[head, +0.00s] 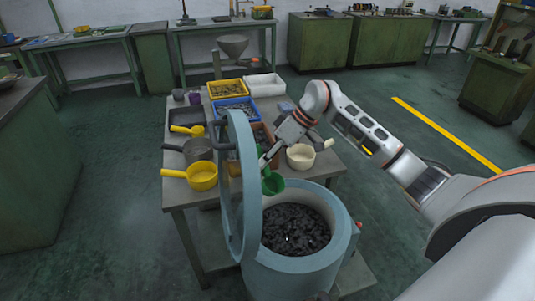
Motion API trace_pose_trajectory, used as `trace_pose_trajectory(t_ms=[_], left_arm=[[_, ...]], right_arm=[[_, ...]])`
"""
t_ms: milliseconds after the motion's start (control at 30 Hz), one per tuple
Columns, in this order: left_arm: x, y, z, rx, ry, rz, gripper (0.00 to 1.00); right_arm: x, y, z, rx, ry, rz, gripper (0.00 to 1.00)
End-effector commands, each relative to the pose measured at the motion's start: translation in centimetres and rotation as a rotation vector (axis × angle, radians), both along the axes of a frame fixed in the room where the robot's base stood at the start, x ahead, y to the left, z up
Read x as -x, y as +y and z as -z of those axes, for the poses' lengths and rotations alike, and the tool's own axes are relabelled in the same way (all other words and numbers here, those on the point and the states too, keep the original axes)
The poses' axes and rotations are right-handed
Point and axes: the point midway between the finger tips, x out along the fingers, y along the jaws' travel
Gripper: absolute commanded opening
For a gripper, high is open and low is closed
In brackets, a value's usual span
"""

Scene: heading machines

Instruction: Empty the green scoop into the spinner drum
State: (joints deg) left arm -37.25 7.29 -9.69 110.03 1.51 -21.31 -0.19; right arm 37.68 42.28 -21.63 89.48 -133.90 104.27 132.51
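The spinner drum (333,233) is a light blue round tub in the front middle, with dark small pieces lying inside. Its round lid (239,190) stands upright on the left side, open. The green scoop (273,184) is at the drum's back rim, next to the lid, with its handle pointing up. My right gripper (266,161) comes in from the right and is shut on the scoop's handle. The scoop looks tilted; what it holds cannot be made out. My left gripper is not in view.
A table behind the drum holds a cream pot (300,157), a yellow pot (203,177), a grey pan (197,150), a yellow scoop (196,130) and yellow (228,88), blue and white bins (265,85). Green benches line the walls. The floor at right is clear.

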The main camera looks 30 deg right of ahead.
Motion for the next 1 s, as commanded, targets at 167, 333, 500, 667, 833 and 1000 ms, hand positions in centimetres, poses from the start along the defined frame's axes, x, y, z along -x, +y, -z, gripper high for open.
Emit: trace_pose_trajectory(t_ms=[167,333,500,667,833,1000], left_arm=[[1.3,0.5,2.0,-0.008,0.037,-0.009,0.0],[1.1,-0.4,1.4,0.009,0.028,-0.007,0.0],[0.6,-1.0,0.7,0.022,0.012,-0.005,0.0],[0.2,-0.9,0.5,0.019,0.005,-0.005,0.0],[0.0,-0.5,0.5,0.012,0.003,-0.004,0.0],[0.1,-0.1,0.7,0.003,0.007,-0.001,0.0]], right_arm=[[-0.8,0.0,0.9,0.03,0.121,0.002,0.0],[-1.4,0.2,1.4,0.055,0.238,0.002,0.0],[-1.7,0.3,1.1,0.08,0.348,0.001,0.0],[-1.8,0.4,1.0,0.096,0.425,0.001,0.0],[-1.9,0.4,0.9,0.104,0.463,0.001,0.0],[-1.9,0.4,0.9,0.107,0.473,0.001,0.0]])
